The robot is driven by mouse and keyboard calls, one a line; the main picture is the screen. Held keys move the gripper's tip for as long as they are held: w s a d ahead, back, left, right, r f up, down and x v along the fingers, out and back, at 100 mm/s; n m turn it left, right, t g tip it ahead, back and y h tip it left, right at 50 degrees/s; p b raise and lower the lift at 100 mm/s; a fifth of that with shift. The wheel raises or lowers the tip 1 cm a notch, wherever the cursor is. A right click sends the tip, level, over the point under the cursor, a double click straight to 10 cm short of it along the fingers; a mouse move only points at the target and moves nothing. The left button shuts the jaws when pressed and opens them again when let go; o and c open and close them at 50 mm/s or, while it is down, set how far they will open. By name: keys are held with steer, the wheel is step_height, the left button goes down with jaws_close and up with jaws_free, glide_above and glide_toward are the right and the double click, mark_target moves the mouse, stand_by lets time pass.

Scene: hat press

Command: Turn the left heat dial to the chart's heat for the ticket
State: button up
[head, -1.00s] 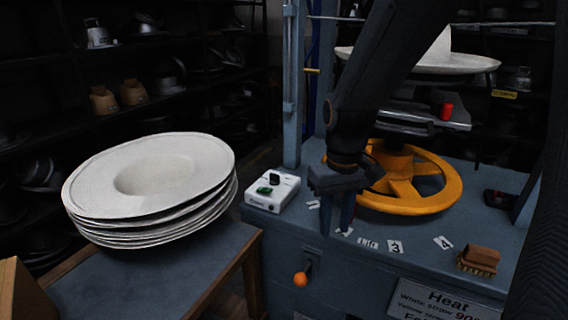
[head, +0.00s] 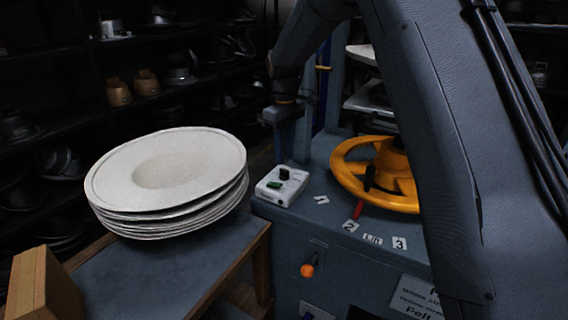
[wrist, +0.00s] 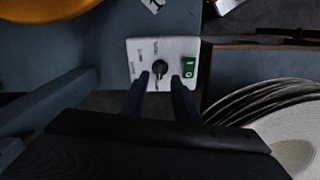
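A white control box (head: 280,187) sits at the left front of the press table, with a black dial (head: 285,173) and a green switch (head: 275,184). In the wrist view the dial (wrist: 158,68) shows beyond and between my fingertips, with the green switch (wrist: 189,68) to its right. My gripper (wrist: 160,78) is open and empty, its fingers apart. In the head view it hangs above the box; contact with the dial cannot be told. The heat chart (head: 415,298) on the press front is partly hidden by my arm. I cannot make out a ticket.
A stack of white hats (head: 165,180) stands on the left table (head: 160,275). A yellow handwheel (head: 350,178) is right of the box. Number labels (head: 350,226) line the front edge, with an orange-knobbed lever (head: 307,270) below.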

mark_target(284, 169)
steer(key=shift+f+p, duration=0.35)
steer(key=shift+f, duration=1.9)
jaws_close()
